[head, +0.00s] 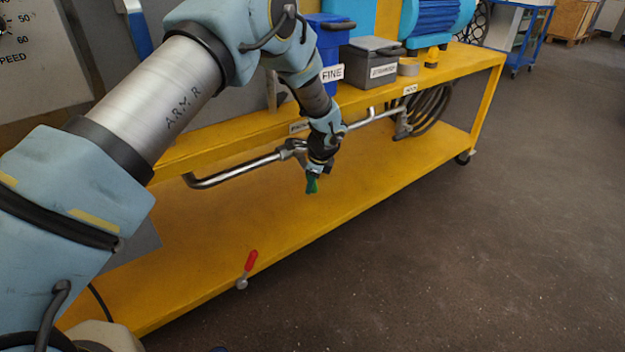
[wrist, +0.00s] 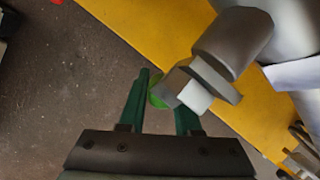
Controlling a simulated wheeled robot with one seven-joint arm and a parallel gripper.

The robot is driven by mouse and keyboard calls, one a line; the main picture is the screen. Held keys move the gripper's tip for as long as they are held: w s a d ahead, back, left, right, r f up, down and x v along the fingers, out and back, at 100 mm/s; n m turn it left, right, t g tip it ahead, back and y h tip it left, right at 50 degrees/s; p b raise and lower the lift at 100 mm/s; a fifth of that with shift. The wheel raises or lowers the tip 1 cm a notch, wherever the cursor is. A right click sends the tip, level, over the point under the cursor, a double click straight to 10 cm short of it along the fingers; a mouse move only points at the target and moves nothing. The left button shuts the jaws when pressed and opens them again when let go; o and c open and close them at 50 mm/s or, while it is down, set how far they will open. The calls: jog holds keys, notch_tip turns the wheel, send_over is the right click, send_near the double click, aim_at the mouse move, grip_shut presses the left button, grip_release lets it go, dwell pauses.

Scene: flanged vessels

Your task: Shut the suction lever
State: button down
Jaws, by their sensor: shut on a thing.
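My gripper (head: 312,184) is at the pipework under the upper shelf of the yellow bench, pointing down. In the wrist view its two green fingers are on either side of a bright green lever grip (wrist: 157,90) and shut on it. The grip sits beside a grey metal valve body (wrist: 232,42) with a pale nut. The right finger is partly hidden behind the valve parts. In the head view the fingers and wrist hide the green grip. I cannot read a label that marks this lever as suction.
A metal pipe (head: 235,173) runs under the upper shelf, with coiled black hose (head: 432,110) to the right. A blue bin and a grey box (head: 370,65) stand above. The floor in front is clear.

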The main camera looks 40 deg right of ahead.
jog(key=c, duration=0.6)
grip_release()
jog(key=shift+d+f+b, duration=0.1)
jog(key=shift+d+b, duration=0.05)
jog(key=shift+b, duration=0.35)
